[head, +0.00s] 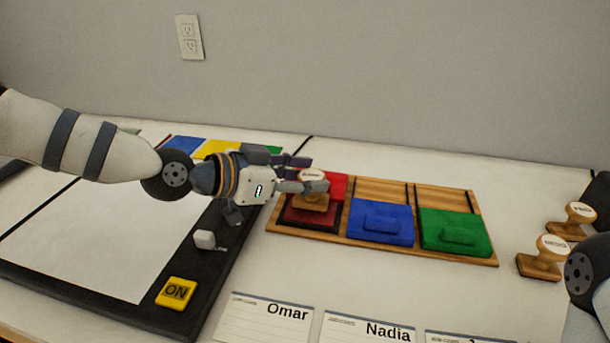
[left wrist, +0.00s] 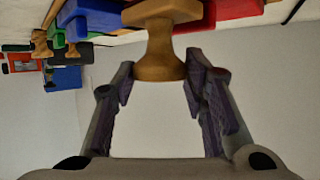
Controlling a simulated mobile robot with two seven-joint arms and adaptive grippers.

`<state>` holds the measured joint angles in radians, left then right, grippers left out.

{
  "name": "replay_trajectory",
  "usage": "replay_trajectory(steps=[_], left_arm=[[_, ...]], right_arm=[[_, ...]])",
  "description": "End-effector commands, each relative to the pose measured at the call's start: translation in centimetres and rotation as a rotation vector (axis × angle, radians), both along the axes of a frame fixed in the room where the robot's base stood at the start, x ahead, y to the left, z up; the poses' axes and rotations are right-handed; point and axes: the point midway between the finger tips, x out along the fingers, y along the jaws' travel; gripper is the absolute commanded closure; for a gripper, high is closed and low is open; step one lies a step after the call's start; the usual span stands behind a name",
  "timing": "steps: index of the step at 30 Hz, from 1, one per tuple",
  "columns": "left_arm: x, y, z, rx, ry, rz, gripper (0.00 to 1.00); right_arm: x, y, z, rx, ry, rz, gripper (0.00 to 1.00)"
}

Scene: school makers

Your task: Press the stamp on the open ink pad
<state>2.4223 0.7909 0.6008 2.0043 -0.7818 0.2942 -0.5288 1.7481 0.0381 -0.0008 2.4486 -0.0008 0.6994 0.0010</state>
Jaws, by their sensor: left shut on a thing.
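My left gripper (head: 304,181) is shut on a wooden stamp (head: 313,203) with a round white label on top. The stamp is upright over the open red ink pad (head: 308,218), in the left compartment of the wooden tray. I cannot tell whether its base touches the pad. The red lid (head: 336,184) is behind the pad. In the left wrist view the stamp's handle (left wrist: 160,45) is between the two fingers, and red parts (left wrist: 232,10) show beside its base. My right gripper is out of view.
A closed blue pad (head: 369,220) and a closed green pad (head: 455,231) share the wooden tray (head: 425,252). Two more stamps (head: 541,262) stand at the right. Name cards (head: 265,318) lie in front. A black-framed white board (head: 95,235) with a yellow ON button (head: 176,292) is at left.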

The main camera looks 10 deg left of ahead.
Motion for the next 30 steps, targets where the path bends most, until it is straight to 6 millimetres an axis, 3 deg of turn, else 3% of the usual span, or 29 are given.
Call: replay_trajectory(steps=[30], left_arm=[[0.0,0.0,-1.2,0.001,0.001,0.000,0.89]], right_arm=[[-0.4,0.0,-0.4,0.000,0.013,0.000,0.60]])
